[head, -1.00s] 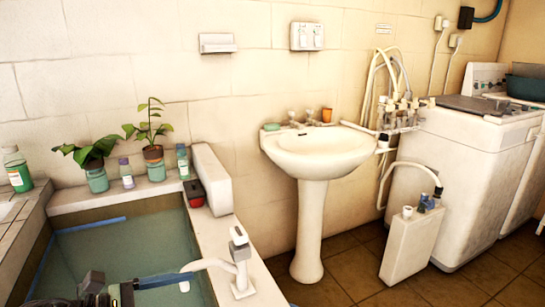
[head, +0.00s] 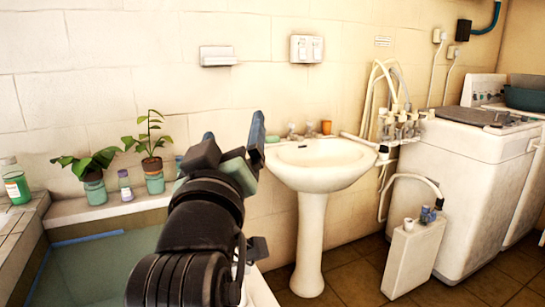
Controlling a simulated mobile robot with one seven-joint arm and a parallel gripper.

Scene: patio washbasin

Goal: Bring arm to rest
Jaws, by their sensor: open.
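My gripper (head: 232,146) is raised in the middle of the head view, at the end of my dark arm. Its two fingers point up and stand apart, with nothing seen between them. It is in front of the tiled wall, to the left of the white pedestal washbasin (head: 318,165) in the picture. My arm hides most of the ledge at the right of the water tank and part of the tank itself.
A water-filled tank (head: 105,268) lies at lower left. Potted plants (head: 152,165) and bottles (head: 125,186) stand on its back ledge. A white container (head: 412,258) and a washing machine (head: 465,195) stand at right. Floor shows between.

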